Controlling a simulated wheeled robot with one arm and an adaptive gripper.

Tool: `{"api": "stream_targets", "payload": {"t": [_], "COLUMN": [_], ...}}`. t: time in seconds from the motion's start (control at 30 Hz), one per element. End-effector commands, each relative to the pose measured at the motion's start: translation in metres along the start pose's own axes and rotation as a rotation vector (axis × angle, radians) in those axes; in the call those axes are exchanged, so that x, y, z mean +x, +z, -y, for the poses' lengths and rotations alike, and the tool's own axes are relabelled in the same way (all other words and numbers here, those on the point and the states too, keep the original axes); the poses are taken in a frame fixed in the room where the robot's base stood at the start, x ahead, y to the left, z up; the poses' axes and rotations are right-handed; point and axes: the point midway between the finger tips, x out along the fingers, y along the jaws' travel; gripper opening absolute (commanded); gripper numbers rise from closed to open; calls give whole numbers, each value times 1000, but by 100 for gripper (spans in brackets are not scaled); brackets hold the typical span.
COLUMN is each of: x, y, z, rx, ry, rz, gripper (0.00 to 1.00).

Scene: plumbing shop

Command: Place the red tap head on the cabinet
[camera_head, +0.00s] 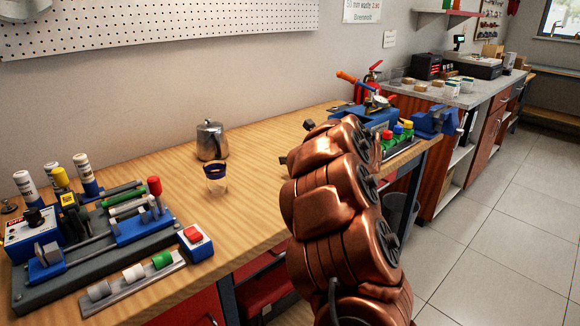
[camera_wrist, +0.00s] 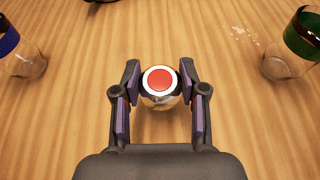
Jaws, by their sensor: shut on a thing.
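The red tap head (camera_wrist: 159,79), a round piece with a red centre, a white ring and a shiny lower body, is between my fingertips in the wrist view. My gripper (camera_wrist: 160,70) is shut on it, with one finger on each side, over the wooden bench top. I cannot tell whether it touches the wood. In the head view my copper arm hides the tap head and most of the gripper. A red-brown cabinet (camera_head: 493,130) with a grey top (camera_head: 408,88) stands beyond the bench at the right.
A blue-banded glass (camera_head: 216,180) stands left of the gripper, a green-banded glass (camera_wrist: 292,50) right. A metal jug (camera_head: 211,142) is behind. A tool rig (camera_head: 75,240) fills the bench's left. A blue vise (camera_head: 436,122) is at its right end. Boxes and machines occupy the cabinet top.

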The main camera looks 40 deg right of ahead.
Motion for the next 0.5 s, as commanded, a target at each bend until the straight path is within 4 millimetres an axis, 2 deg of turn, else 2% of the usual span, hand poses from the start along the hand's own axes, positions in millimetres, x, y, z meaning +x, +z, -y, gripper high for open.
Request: {"api": "stream_targets", "payload": {"t": [0.2, 0.5], "x": [8, 20], "y": [1, -30], "z": [4, 3], "rx": [1, 5], "ry": [1, 2], "rz": [2, 0], "gripper": [7, 7]}}
